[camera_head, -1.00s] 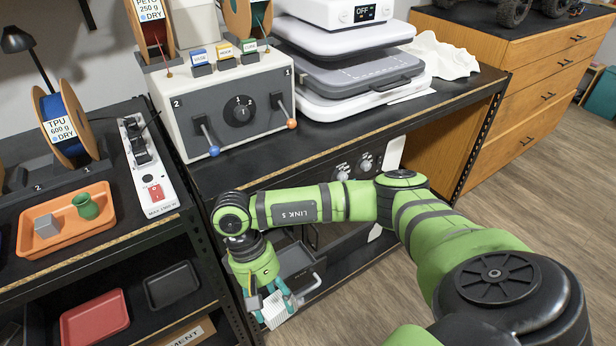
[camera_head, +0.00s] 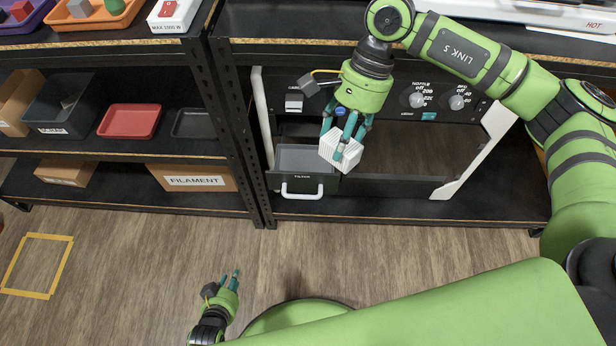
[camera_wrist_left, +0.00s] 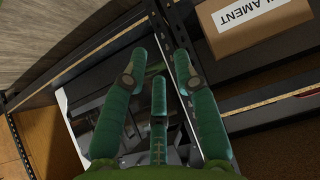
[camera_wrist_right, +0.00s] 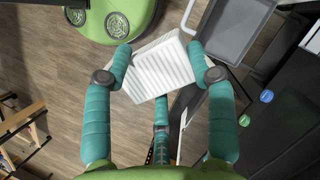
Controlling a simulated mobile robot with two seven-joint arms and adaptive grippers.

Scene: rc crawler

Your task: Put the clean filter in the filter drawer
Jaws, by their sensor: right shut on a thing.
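The white ribbed filter (camera_head: 338,153) is held between the fingers of my right gripper (camera_head: 345,135), which is shut on it. It also shows in the right wrist view (camera_wrist_right: 157,68), tilted, with its ribbed face visible. The filter drawer (camera_head: 287,182) is pulled out of the printer's lower left and looks empty. In the head view the filter overlaps the drawer's right end; in the right wrist view the filter is apart from the drawer tray (camera_wrist_right: 232,28). My left gripper (camera_head: 233,275) hangs low over the floor, open and empty, fingers spread in its wrist view (camera_wrist_left: 160,75).
The printer front with knobs (camera_head: 435,100) lies behind and right of the drawer. A shelf post (camera_head: 240,130) stands left of it. Shelves hold a red tray (camera_head: 130,121) and a filament box (camera_head: 195,178). The floor in front is clear, with a yellow taped square (camera_head: 38,263).

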